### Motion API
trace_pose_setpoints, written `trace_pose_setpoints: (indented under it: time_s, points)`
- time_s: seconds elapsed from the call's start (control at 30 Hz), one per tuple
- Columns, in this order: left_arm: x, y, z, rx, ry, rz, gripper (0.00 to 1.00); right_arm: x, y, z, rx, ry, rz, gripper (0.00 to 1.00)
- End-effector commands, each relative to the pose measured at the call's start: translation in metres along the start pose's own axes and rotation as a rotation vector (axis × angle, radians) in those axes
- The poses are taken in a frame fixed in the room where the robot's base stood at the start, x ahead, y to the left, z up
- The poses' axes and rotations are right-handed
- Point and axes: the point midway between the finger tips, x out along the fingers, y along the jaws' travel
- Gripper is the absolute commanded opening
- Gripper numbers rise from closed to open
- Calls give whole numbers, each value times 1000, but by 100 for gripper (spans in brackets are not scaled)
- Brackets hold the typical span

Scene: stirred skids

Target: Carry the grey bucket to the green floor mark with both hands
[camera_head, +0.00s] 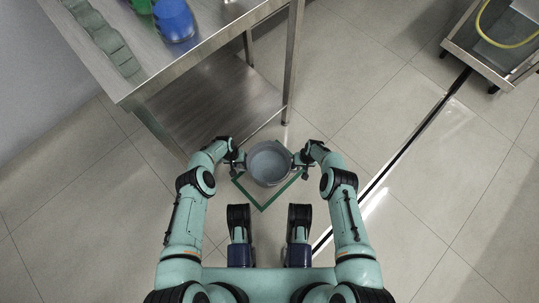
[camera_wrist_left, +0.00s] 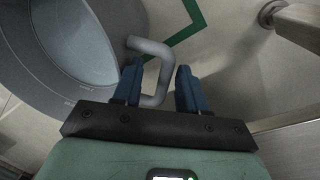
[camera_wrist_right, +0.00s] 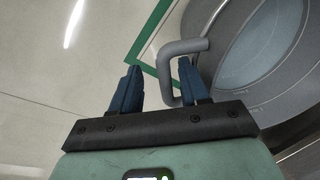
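The grey bucket (camera_head: 270,163) is upright, seen from above, over the green floor mark (camera_head: 263,207), a square outline whose near corner shows in front of it. The bucket also shows in the left wrist view (camera_wrist_left: 60,50) and the right wrist view (camera_wrist_right: 265,50). My left gripper (camera_wrist_left: 158,82) is open, with the bucket's left handle (camera_wrist_left: 150,48) between its fingers and a gap beside it. My right gripper (camera_wrist_right: 158,82) is open, with the right handle (camera_wrist_right: 181,48) between its fingers, nearer one finger.
A steel table (camera_head: 215,38) with a lower shelf (camera_head: 215,105) stands just beyond the bucket to the left. A blue container (camera_head: 174,20) and a green one stand on it. A cart (camera_head: 460,50) with a yellow hose is at the top right. Floor to the right is clear.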

Motion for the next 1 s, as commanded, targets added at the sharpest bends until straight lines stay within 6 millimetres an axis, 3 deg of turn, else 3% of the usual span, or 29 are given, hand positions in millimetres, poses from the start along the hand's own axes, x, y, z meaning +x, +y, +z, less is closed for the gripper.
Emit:
trace_pose_setpoints:
  time_s: [0.03,0.37,0.57,1.0]
  points:
    - [18,-5,9,22,14,-4,45,2,0,0,1,0,-1,45]
    - [12,-4,9,23,11,-4,45,2,-2,-1,2,0,-3,45]
    - [-5,-4,9,22,10,-5,45,1,-2,-1,3,0,-3,45]
    - [-72,1,4,8,16,-7,45,0,-2,0,3,0,-4,45]
